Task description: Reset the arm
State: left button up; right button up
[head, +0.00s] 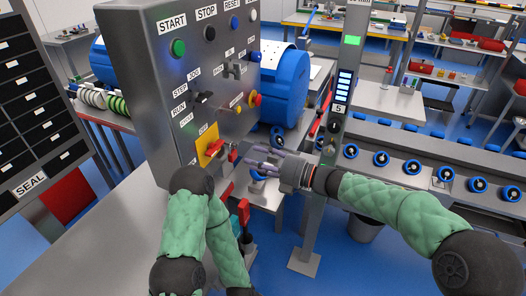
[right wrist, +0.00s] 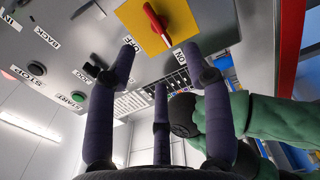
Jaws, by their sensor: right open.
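A grey control box (head: 150,75) stands at the left in the head view. It carries a yellow plate with a red rotary switch (head: 214,147), also seen at the top of the right wrist view (right wrist: 155,22). My right gripper (head: 257,158) reaches in from the right, just right of the switch. In the right wrist view its three purple fingers (right wrist: 160,65) are spread, with nothing between them; the switch lies beyond the fingertips. My left arm (head: 190,205) is folded in front of the box; its gripper is not visible.
The box also has START, STOP and RESET buttons (head: 209,33) and several knobs. A conveyor with blue rollers (head: 445,175) runs right. A grey table top (head: 110,225) is clear at lower left.

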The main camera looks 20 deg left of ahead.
jog(key=w+d+f+m+t+h+p, duration=0.1)
jog(key=w+d+f+m+t+h, duration=0.2)
jog(key=f+m, duration=0.35)
jog(key=w+d+f+m+t, duration=0.3)
jog(key=d+f+m, duration=0.2)
jog(key=f+m, duration=0.15)
jog(key=s+d+f+m+h+p, duration=0.1)
jog(key=s+d+f+m+h, duration=0.15)
jog(key=d+f+m, duration=0.5)
jog(key=s+d+f+m+h+p, duration=0.1)
jog(key=d+f+m+h, duration=0.3)
jog(key=f, duration=0.6)
jog(key=s+d+f+m+g+h, duration=0.1)
jog(key=s+d+f+m+g, duration=0.1)
jog(key=s, duration=0.7)
jog(key=s+d+f+m+g+h+p, duration=0.1)
jog(key=s+d+f+m+g+h, duration=0.1)
jog(key=s+d+f+m, duration=0.3)
jog(key=s+d+f+m+g+h, duration=0.1)
jog(key=s+d+f+m+g, duration=0.2)
jog(key=s, duration=0.9)
notch_tip(320, 180, down, 4)
jog(key=d+m, duration=0.1)
jog(key=m, duration=0.2)
jog(key=shift+s+d+r, duration=0.15)
jog(key=shift+s+d, duration=0.1)
jog(key=shift+s, duration=0.1)
jog(key=shift+h, duration=0.25)
